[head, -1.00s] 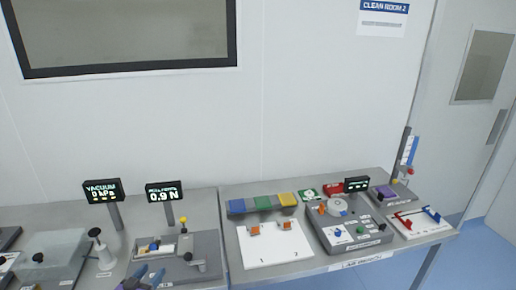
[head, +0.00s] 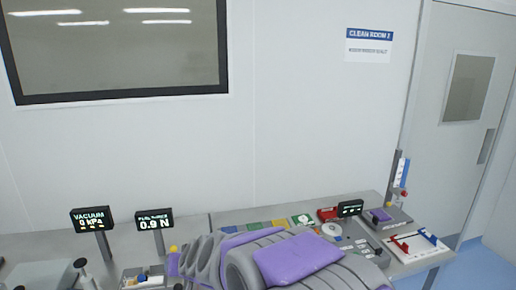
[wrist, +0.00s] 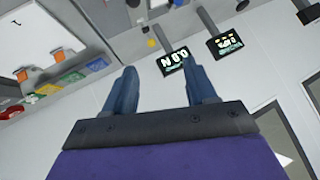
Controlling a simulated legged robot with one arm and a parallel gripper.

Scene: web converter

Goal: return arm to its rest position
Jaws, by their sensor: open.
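My gripper (wrist: 162,92) shows in the wrist view with its two blue fingers apart and nothing between them. The wrist view is tipped over, with the bench edge and displays at the top. In the head view my grey and purple arm is folded across the lower middle, in front of the bench. The gripper's fingers cannot be made out in the head view. The arm hides the front of the bench middle and the white board there.
The bench (head: 345,200) runs along the wall. A vacuum display (head: 92,219) and a force display (head: 154,219) stand at left. A door (head: 462,110) is at far right.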

